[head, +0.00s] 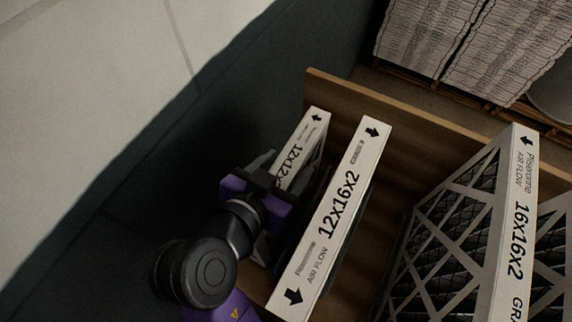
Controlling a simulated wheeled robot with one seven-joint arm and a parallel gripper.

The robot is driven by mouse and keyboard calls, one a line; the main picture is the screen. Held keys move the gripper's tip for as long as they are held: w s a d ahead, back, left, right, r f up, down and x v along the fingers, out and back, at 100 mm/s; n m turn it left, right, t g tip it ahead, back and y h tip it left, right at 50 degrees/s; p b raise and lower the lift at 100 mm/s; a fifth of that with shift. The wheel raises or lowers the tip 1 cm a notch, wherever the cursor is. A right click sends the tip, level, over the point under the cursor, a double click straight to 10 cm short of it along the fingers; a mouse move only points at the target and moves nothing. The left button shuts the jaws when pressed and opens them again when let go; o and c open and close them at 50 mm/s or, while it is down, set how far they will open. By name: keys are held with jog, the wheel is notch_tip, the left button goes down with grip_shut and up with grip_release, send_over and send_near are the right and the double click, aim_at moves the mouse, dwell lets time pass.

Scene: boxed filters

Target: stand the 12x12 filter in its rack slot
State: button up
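The 12x12 filter (313,128) is a thin white-edged box with black print, of which "12x12" and an up arrow show. It stands on edge at the left of the wooden rack (420,123), beside the larger 12x16x2 filter (357,172). My purple and black gripper (277,180) is at the 12x12 filter, across the middle of its printed edge. One dark finger shows on the filter's left side. The other side is in shadow and partly hidden, so I cannot tell whether the fingers press on it. The filter's lower part and its slot are hidden.
A large 16x16x2 filter (512,210) with a grey lattice face stands to the right, with another behind it. Pleated white stacks (425,35) sit beyond the rack. A dark wall or panel (150,160) runs close along the left.

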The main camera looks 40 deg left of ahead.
jog(key=shift+r, duration=0.1)
jog(key=shift+s+r, duration=0.1)
jog(key=shift+s, duration=0.05)
jog(key=v, duration=1.1)
jog(key=shift+s+d+r, duration=0.1)
jog(key=shift+s+d, duration=0.05)
jog(key=shift+s, duration=0.2)
